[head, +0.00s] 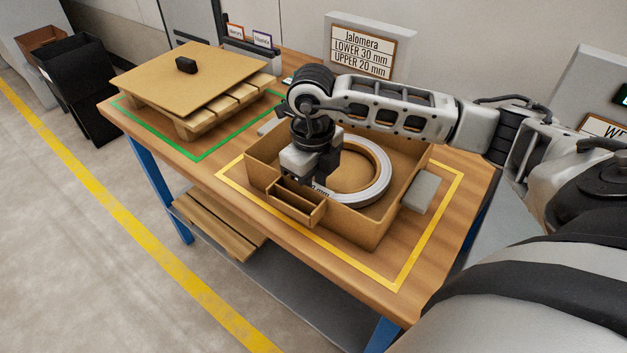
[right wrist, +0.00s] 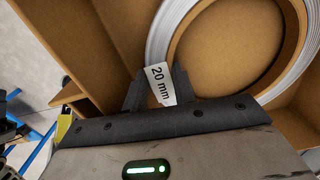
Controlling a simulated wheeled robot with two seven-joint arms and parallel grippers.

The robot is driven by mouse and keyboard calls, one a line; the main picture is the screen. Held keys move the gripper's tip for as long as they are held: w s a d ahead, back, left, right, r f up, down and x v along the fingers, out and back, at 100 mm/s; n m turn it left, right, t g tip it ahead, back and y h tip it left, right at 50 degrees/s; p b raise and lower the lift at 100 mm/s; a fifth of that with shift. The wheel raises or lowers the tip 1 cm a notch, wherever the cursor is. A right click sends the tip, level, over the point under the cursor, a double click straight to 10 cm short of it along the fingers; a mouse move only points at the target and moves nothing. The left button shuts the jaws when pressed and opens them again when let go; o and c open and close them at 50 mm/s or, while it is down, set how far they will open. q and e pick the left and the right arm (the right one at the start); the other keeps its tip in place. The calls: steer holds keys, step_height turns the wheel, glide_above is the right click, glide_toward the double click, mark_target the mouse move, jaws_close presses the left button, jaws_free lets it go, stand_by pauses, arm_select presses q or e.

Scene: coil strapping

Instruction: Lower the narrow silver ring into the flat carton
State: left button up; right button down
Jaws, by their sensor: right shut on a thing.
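The narrow silver ring (head: 384,183) lies roughly level within the walls of the flat carton (head: 378,222) in the head view. It also shows in the right wrist view (right wrist: 296,62), with a white "20 mm" tag (right wrist: 160,82) at its near edge. My right gripper (head: 320,180) is over the carton's left front part, beside a small open cardboard compartment (head: 296,207). It is shut on the ring's rim, with its jaws (right wrist: 152,88) at the tag. Whether the ring touches the carton floor cannot be told. My left gripper is out of view.
A yellow outline surrounds the carton on the wooden table. A grey block (head: 421,191) stands close to its right side. A pallet (head: 200,118) with a brown board (head: 180,75) and black handle (head: 186,65) is at left. A sign (head: 361,51) stands behind.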

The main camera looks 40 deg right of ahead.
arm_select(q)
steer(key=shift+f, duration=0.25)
arm_select(e)
steer(key=shift+f, duration=0.2)
steer(key=c, duration=1.1)
jaws_free()
steer(key=shift+o, duration=0.2)
steer(key=shift+f, duration=0.1)
steer(key=shift+r, duration=0.6)
arm_select(q)
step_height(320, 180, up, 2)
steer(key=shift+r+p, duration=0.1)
steer(key=shift+p, duration=0.45)
arm_select(e)
step_height(320, 180, up, 15)
